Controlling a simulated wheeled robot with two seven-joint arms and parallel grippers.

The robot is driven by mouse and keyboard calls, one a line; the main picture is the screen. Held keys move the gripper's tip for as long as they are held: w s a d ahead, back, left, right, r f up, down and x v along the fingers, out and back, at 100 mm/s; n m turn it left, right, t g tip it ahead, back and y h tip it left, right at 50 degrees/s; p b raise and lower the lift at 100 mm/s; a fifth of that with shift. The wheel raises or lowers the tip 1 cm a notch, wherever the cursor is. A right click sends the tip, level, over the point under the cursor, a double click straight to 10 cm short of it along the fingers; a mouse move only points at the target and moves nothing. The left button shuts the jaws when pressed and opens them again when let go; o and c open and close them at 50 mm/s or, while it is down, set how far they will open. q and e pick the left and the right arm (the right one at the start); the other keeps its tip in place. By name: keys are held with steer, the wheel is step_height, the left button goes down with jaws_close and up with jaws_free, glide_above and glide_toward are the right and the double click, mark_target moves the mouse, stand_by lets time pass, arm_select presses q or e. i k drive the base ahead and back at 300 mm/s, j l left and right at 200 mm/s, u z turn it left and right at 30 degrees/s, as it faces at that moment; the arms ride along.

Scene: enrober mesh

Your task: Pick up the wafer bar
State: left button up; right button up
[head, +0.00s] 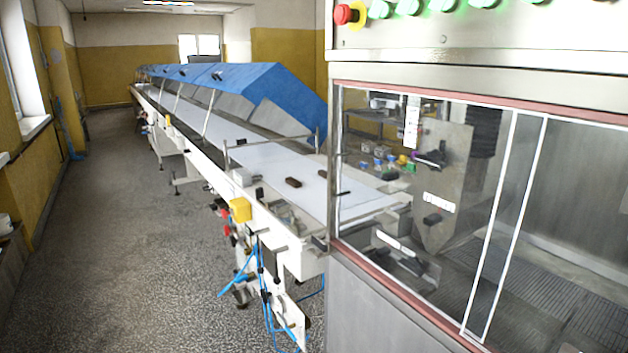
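A small dark brown bar (293,182), which looks like the wafer bar, lies on the white conveyor belt (318,202) near the belt's near end. It is a little left of the glass-fronted machine. Neither of my grippers shows in the head view, so their state and their distance from the bar cannot be seen.
The conveyor with blue covers (245,83) runs far back to the left. A steel cabinet with glass panels (420,220) and a red stop button (344,14) stands close on the right. A yellow box (240,209) and blue hoses (238,277) stick out below the belt. The speckled floor (120,240) at left is clear.

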mark_target(296, 184)
steer(key=i+j+z, duration=0.15)
steer(key=z, duration=0.2)
steer(key=i+j+z, duration=0.1)
steer(key=z, duration=0.3)
steer(key=j+z, duration=0.35)
steer(key=i+j+z, duration=0.2)
steer(key=j+z, duration=0.15)
steer(key=j, duration=1.1)
steer(key=j+z, duration=0.4)
steer(key=j, duration=1)
